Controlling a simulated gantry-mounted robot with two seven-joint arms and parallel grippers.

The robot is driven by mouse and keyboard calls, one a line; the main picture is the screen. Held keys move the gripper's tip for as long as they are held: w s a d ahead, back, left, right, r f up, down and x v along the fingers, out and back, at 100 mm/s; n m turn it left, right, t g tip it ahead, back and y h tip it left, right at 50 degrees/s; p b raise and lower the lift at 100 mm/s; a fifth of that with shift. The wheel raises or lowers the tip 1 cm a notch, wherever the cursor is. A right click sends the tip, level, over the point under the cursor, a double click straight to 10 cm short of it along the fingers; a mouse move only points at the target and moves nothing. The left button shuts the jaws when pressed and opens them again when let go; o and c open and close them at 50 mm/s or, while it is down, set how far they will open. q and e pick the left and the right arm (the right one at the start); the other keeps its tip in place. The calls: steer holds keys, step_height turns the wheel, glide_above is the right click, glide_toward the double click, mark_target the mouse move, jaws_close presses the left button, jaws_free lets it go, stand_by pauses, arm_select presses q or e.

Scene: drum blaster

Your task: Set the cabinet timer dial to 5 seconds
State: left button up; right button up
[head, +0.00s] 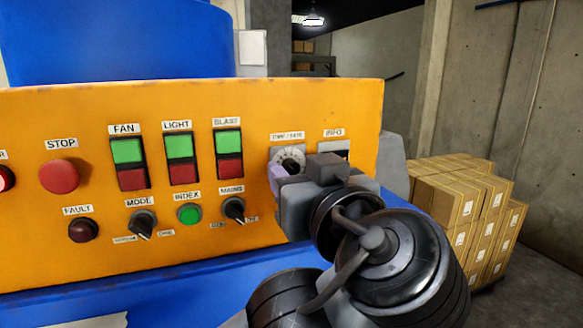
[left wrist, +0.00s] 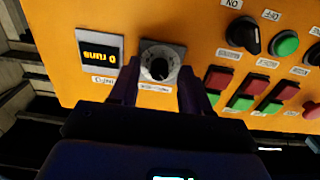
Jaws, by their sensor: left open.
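The timer dial (head: 290,160) is a round black knob with a pale scale on a grey plate, at the upper right of the orange cabinet panel (head: 350,98). It shows upside down in the left wrist view (left wrist: 160,62). Its setting is too small to read. My left gripper (head: 279,176) is at the panel, partly covering the dial in the head view. In the left wrist view my left gripper (left wrist: 159,88) is open, with one finger on each side of the dial; I see no grip on the knob. My right gripper is not in view.
The info display (left wrist: 100,50) reads "0 runs", beside the dial. Fan, light and blast switches (head: 228,155), the mains knob (head: 234,209) and the green index button (head: 189,214) are left of the gripper. Cardboard boxes (head: 465,195) stand at the right.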

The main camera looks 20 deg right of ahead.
arm_select(q)
steer(key=shift+c, duration=0.4)
jaws_close()
